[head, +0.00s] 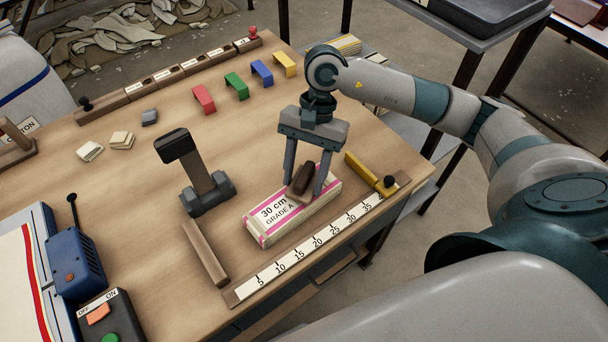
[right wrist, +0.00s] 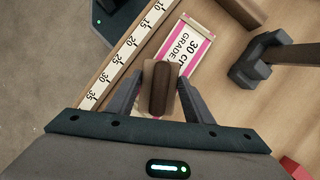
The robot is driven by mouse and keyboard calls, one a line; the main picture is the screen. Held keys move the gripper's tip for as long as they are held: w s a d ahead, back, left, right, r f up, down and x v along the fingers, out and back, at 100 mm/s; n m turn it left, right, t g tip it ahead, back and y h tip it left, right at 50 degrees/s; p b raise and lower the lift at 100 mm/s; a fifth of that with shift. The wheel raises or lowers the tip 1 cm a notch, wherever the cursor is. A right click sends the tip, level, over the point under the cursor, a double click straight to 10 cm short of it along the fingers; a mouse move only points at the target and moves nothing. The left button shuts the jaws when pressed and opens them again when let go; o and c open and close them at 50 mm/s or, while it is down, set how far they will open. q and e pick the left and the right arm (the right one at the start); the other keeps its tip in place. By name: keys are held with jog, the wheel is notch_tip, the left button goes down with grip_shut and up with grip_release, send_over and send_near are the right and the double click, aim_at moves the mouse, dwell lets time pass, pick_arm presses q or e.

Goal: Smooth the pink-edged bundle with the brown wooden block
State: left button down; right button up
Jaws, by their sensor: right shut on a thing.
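The pink-edged bundle (head: 275,221) lies flat on the table beside the ruler, its label reading "30 cm GRADE A". It also shows in the right wrist view (right wrist: 196,47). My right gripper (head: 305,190) points down over the bundle's far right part and is shut on the brown wooden block (head: 303,179). The block shows between the fingers in the right wrist view (right wrist: 160,88). It is on or just above the bundle's top; I cannot tell if they touch. The gripper hides part of the bundle. My left gripper is not in view.
A ruler board (head: 317,241) with a yellow slider (head: 363,170) runs along the front edge. A dark upright tool (head: 197,175) and a wooden bar (head: 204,251) stand left of the bundle. Coloured clips (head: 236,85) lie behind. A switch box (head: 110,318) is at lower left.

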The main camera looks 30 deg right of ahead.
jog(key=shift+f, duration=0.2)
jog(key=shift+s+d+f+b, duration=0.15)
jog(key=shift+d+f+b, duration=0.25)
jog(key=shift+b, duration=0.45)
